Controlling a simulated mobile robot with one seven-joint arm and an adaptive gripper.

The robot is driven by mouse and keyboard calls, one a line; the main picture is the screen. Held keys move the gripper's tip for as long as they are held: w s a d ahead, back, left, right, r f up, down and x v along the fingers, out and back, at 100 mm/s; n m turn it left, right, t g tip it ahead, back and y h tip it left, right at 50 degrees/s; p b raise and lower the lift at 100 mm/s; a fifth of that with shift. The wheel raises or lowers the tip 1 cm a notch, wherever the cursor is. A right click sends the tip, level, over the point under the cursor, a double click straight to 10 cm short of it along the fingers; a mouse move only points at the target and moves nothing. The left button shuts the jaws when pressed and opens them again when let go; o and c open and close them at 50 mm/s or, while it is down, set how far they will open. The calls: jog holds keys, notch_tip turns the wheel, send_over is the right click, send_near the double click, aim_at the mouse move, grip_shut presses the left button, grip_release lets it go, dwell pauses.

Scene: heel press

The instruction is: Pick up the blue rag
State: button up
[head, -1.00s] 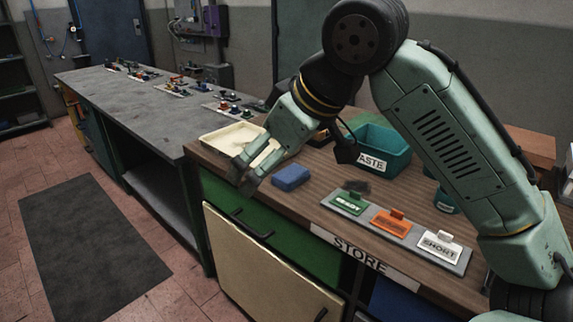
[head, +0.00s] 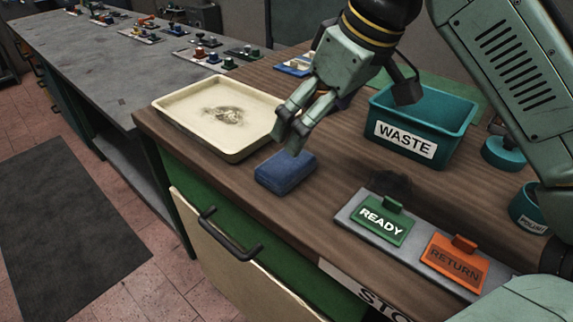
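The blue rag (head: 285,174) is a folded, block-like pad lying on the brown wooden bench top, near its front edge. My gripper (head: 291,138) points down just above and behind the rag. Its fingertips look close to the rag's far upper edge; I cannot tell whether they touch it. The two fingers show a gap between them, with nothing visible in it. The rag lies flat on the wood.
A cream tray (head: 183,114) with a dark smudge stands left of the rag. A teal WASTE bin (head: 414,133) stands behind right. A grey strip holds a green READY tag (head: 381,219) and an orange RETURN tag (head: 454,262). A dark drawer handle (head: 229,240) sticks out below the bench edge.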

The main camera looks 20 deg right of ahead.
send_over(287, 162)
jog(key=s+d, duration=0.2)
jog(key=s, duration=0.1)
jog(key=f, duration=0.4)
jog(key=shift+w+f, duration=0.2)
jog(key=shift+w+a+p+x, duration=0.15)
jog(key=shift+p+x, duration=0.15)
jog(key=shift+x, duration=1.15)
jog(key=shift+w+a+p+x, duration=0.15)
jog(key=shift+p+x, duration=0.15)
jog(key=shift+x, duration=1.15)
jog(key=shift+r, duration=0.2)
jog(key=shift+c, duration=0.6)
jog(key=c, duration=0.9)
jog(key=shift+o, duration=0.2)
jog(key=shift+r, duration=0.15)
